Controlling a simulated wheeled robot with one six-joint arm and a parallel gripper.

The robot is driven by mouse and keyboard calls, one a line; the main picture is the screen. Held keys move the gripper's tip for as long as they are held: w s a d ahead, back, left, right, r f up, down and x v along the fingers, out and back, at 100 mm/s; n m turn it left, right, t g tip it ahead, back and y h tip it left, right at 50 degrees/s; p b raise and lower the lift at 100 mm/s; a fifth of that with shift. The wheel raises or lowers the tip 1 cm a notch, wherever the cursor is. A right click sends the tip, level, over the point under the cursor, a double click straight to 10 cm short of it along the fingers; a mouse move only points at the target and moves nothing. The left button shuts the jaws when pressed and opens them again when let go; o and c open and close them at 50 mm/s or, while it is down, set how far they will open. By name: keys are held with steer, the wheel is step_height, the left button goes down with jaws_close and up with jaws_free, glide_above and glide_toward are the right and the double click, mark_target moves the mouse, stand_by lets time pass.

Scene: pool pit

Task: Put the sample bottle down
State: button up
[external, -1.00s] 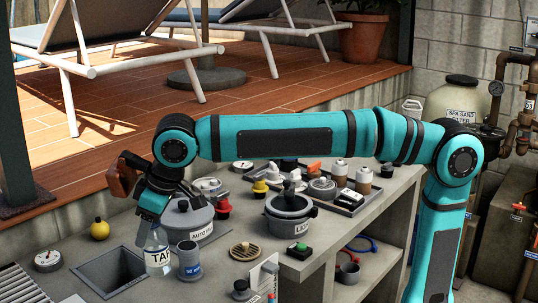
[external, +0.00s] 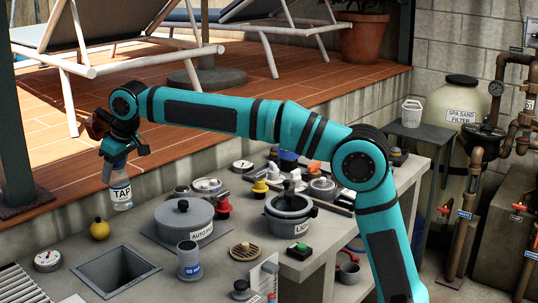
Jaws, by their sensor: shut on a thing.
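The sample bottle (external: 121,196) is a small clear bottle with a white label reading "TAP". It hangs upright in the air at the left of the external view, above the back left part of the counter. My gripper (external: 116,165) points down and is shut on the bottle's upper part. The bottle's top is hidden between the fingers. The bottle appears clear of the counter (external: 150,269).

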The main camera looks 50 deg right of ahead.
steer(key=w+d+f, duration=0.1)
steer(key=w+d, duration=0.5)
steer(key=w, duration=0.1)
step_height(320, 180, down, 10)
steer(key=shift+w+r+m, duration=0.15)
steer(key=shift+m, duration=0.25)
steer(key=o, duration=1.3)
steer(key=shift+o, duration=0.2)
steer(key=v, duration=1.2)
steer(key=shift+a, duration=0.15)
